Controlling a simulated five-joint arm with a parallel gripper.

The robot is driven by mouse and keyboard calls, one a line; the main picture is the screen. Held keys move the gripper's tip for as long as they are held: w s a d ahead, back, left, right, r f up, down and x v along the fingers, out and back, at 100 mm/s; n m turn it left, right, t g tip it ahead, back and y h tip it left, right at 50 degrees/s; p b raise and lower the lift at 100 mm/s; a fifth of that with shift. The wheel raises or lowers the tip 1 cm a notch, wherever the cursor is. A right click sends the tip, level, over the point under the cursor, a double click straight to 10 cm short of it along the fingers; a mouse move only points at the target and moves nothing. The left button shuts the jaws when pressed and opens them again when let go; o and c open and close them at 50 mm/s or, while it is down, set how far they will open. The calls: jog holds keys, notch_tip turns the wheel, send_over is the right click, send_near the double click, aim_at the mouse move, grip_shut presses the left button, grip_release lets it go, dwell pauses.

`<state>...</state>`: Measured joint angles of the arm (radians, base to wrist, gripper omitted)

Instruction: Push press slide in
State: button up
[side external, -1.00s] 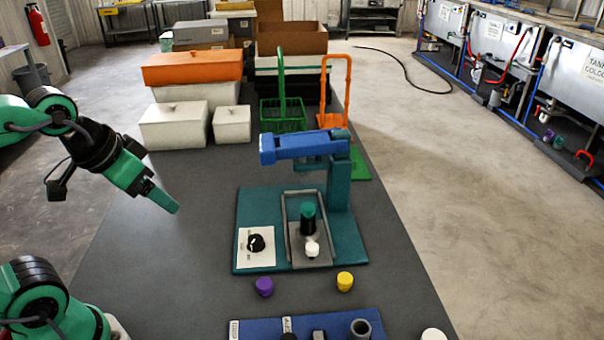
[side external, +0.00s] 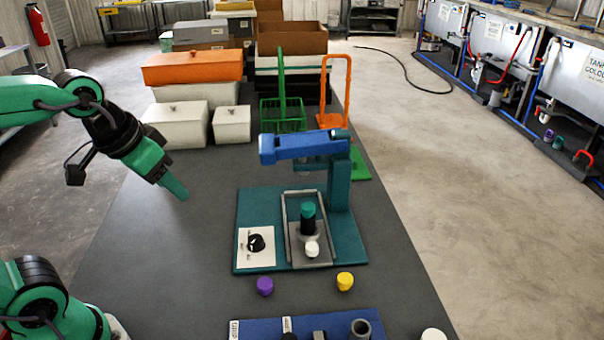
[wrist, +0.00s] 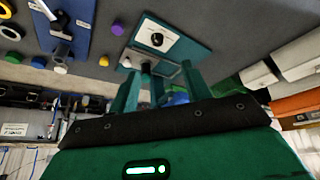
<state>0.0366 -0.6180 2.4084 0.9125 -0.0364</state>
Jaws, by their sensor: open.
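The press has a teal base (side external: 260,200), a teal column (side external: 339,185) and a blue arm (side external: 305,146) over a grey slide (side external: 318,250) that lies in a railed channel. A dark cylinder with a green top (side external: 308,215) stands on the slide, with a white knob (side external: 312,248) at its near end. My gripper (side external: 178,190) is left of the press, above the table, pointing down and apart from everything. It is open and empty. In the wrist view, my gripper's fingers (wrist: 160,92) show in front of the press base (wrist: 190,45).
A white panel with a black dial (side external: 256,243) sits beside the slide. A purple cap (side external: 265,286) and a yellow cap (side external: 345,281) lie in front. A blue rack (side external: 260,328) is at the near edge. White boxes (side external: 174,125) and a green basket (side external: 283,115) stand behind.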

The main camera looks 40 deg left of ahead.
jog(key=w+d+g, duration=0.2)
jog(key=w+d, duration=0.1)
jog(key=w, duration=0.4)
jog(key=g, duration=0.3)
send_near(311, 247)
jog(key=shift+s+f, duration=0.1)
jog(key=shift+d+f, duration=0.2)
jog(key=shift+f, duration=0.05)
jog(key=shift+f, duration=3.9)
grip_shut()
